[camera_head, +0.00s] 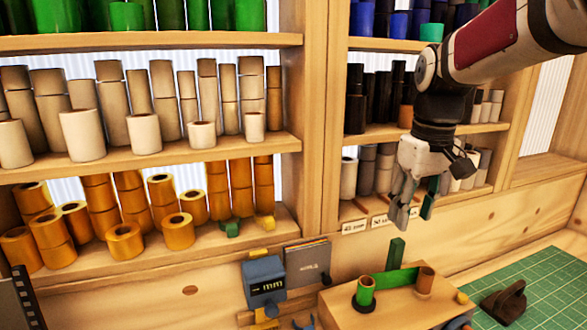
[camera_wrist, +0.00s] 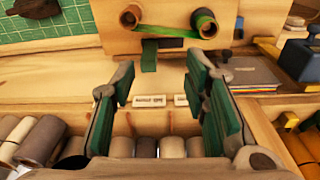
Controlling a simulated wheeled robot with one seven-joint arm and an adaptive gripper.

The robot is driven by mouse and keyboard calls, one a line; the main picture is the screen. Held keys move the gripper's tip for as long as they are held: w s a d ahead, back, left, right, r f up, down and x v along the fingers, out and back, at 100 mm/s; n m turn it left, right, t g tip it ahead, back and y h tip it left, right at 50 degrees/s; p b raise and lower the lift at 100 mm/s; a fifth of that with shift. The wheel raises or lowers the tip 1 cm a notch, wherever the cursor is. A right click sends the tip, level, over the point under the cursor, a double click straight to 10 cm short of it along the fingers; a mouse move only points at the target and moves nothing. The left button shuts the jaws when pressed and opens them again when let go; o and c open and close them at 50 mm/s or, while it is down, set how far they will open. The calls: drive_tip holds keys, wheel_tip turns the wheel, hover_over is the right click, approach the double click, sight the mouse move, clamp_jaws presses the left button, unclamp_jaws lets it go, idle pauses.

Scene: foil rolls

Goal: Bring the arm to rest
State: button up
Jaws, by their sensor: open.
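My gripper (camera_head: 410,204) hangs from my arm at the upper right in the head view. It is in front of the lower right shelf bay, pointing down above the workbench. In the wrist view my gripper (camera_wrist: 168,108) shows two green-padded fingers spread wide apart. Nothing is between them, and it touches nothing that I can see.
A wooden block (camera_head: 400,306) on the bench carries a green roll (camera_head: 365,291) and a brown roll (camera_head: 425,280). Shelves of rolls stand behind. A blue device (camera_head: 264,280) stands left of the block. A green cutting mat (camera_head: 550,285) lies right.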

drive_tip(key=s+a+m+t, duration=0.1)
drive_tip(key=s+a+t, duration=0.1)
drive_tip(key=s, duration=0.8)
drive_tip(key=s+a+f+m+t, duration=0.1)
drive_tip(key=s+t, duration=0.1)
drive_tip(key=s, duration=0.8)
drive_tip(key=shift+s+a+f+m, duration=0.25)
drive_tip(key=shift+s+a+m, duration=0.1)
drive_tip(key=shift+m, duration=0.05)
idle(0.9)
